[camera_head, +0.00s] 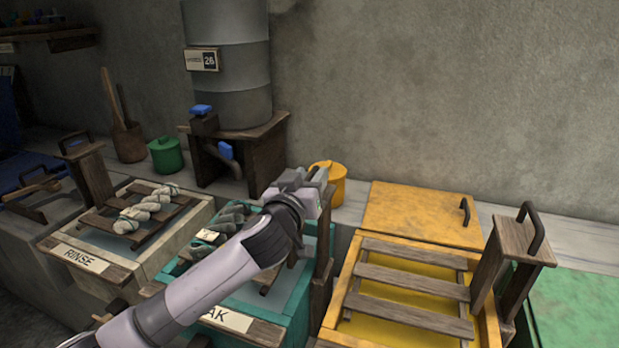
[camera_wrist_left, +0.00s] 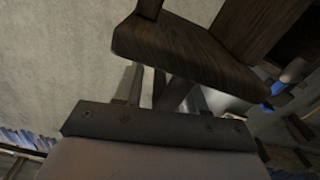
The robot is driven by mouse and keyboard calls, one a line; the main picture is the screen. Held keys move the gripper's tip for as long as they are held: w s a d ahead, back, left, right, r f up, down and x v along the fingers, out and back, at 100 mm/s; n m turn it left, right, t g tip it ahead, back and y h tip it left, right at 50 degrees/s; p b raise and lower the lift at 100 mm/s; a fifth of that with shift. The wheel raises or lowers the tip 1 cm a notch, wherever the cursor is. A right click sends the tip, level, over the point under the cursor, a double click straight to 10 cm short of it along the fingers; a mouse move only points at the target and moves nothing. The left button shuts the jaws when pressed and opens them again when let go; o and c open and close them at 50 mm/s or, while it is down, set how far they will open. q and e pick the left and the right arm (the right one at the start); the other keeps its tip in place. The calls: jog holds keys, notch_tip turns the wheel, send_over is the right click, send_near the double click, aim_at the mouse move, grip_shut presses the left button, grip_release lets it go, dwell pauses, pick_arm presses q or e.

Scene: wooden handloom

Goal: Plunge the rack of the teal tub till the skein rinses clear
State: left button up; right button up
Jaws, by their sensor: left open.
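The teal tub (camera_head: 296,325) stands at the middle front, with a label ending in "AK" on its front. A grey-green skein (camera_head: 232,216) lies on its slatted rack, partly hidden by my left arm. The rack's dark wooden post (camera_head: 322,262) rises at the tub's right side; my gripper hides its top and handle. My left gripper (camera_head: 311,181) is open at the top of that post. In the left wrist view a dark wooden block (camera_wrist_left: 190,50) is close beyond the jaws; I cannot tell whether they touch it. My right gripper is not in view.
A cream RINSE tub (camera_head: 180,232) with a pale skein stands to the left. A yellow tub (camera_head: 342,300) with an empty rack and upright handle post (camera_head: 508,255) stands to the right. A yellow bucket (camera_head: 336,186) and grey barrel (camera_head: 228,95) are behind.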

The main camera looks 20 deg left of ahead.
pick_arm(q)
grip_shut()
notch_tip(320, 180, down, 14)
jog(key=b, duration=1.1)
jog(key=shift+d+f, duration=0.15)
jog(key=shift+f, duration=0.05)
grip_release()
jog(key=shift+r, duration=0.2)
jog(key=shift+s, duration=0.1)
